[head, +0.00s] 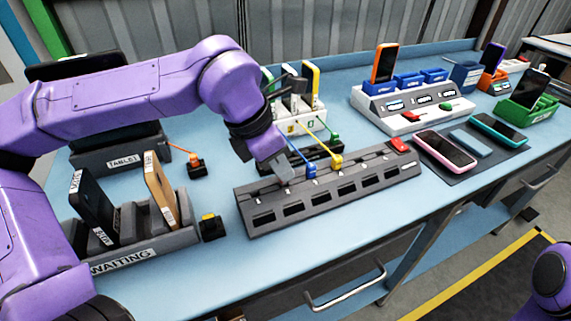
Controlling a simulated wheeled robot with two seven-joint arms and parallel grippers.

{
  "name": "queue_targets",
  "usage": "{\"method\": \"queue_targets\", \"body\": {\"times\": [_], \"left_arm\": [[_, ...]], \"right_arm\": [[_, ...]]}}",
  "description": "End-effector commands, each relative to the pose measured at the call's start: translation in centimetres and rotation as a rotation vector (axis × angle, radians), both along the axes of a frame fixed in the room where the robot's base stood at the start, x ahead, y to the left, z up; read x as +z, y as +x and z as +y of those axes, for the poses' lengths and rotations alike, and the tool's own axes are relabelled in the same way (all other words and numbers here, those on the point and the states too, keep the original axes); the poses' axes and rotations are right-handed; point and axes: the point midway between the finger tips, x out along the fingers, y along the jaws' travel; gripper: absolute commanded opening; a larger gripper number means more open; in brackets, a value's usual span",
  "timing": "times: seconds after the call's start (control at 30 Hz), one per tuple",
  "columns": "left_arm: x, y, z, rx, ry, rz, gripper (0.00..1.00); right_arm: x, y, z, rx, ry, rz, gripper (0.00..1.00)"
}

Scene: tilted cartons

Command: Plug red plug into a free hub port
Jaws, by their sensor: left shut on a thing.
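The hub (262,217) is a long dark grey strip on the blue bench, with a row of ports along its top. A blue plug (311,170) and a yellow plug (337,161) sit in ports near its middle. My left gripper (290,174) points down over the left part of the hub, left of the blue plug. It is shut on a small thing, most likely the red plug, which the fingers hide. I cannot tell whether it touches a port. My right gripper is out of view.
A black holder with a green plug (334,139) stands behind the hub. A red block (400,145) is on the hub's right end. The WAITING rack (150,247) with two devices is at left; phones lie on a dark mat (455,178) at right.

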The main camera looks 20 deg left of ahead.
Motion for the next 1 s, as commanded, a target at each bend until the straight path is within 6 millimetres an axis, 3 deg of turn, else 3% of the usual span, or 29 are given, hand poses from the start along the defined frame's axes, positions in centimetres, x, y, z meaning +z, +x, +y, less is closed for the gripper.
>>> {"method": "queue_targets", "body": {"times": [1.0], "left_arm": [[-1.3,0.0,0.0,0.001,0.001,0.003,0.00]], "right_arm": [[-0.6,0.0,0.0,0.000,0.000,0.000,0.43]]}}
